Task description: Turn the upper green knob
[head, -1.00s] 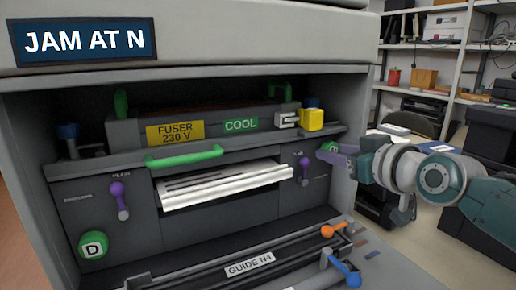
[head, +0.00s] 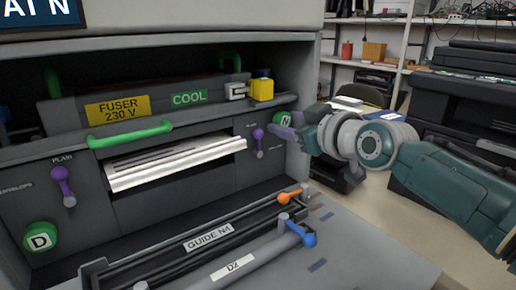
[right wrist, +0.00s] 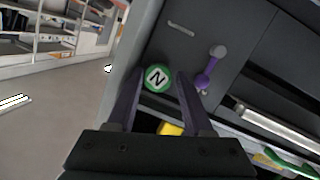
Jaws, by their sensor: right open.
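The upper green knob, marked N (head: 284,118), sits on the right side of the printer's open front. It is partly hidden by my right gripper (head: 282,127) in the head view. In the right wrist view the knob (right wrist: 158,78) shows between the two open fingers (right wrist: 158,84), with no clear contact on either side. Its white N looks tilted there. A second green knob, marked D (head: 40,238), sits lower on the left of the printer. My left gripper is not in view.
A purple lever (head: 258,141) is close to the N knob, beside one finger in the wrist view. A yellow block (head: 261,89) is above. The fold-down guide (head: 208,237) with orange and blue levers juts out below. Shelves and dark equipment stand behind my right arm.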

